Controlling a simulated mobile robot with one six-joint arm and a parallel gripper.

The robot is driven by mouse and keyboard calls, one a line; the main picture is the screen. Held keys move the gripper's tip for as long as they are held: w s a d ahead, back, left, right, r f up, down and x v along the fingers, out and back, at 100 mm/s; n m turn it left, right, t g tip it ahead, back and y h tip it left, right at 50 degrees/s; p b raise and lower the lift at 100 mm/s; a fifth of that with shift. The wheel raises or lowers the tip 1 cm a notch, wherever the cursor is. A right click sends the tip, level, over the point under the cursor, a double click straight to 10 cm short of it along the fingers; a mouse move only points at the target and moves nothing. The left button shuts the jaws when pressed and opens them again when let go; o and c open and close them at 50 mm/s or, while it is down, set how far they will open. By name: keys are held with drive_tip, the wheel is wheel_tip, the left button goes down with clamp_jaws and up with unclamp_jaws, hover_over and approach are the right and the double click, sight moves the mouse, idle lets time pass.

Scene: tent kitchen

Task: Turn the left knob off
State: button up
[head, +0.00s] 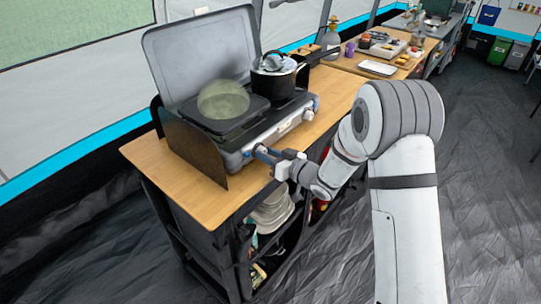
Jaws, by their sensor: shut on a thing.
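A two-burner camping stove (282,127) with its grey lid raised stands on a wooden-topped table. My gripper (261,152) is at the left end of the stove's front panel, its fingers shut on the left knob. The fingers mostly hide that knob, and I cannot tell its angle. The right knob (308,114) shows at the right end of the front panel, clear of my gripper. A dark square pan (213,125) sits over the left burner, with a pale yellow-green translucent round patch (223,100) above it.
A dark side panel (194,150) stands at the stove's left. The wooden tabletop (325,88) is bare right of the stove. Dark floor lies open at the right.

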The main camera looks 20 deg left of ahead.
drive_tip(key=shift+s+a, duration=0.15)
drive_tip(key=o, duration=0.7)
drive_tip(key=shift+a, duration=0.1)
drive_tip(key=shift+d, duration=0.3)
drive_tip(key=v, duration=0.7)
drive_tip(key=shift+d+b, duration=0.15)
drive_tip(key=shift+b, duration=0.3)
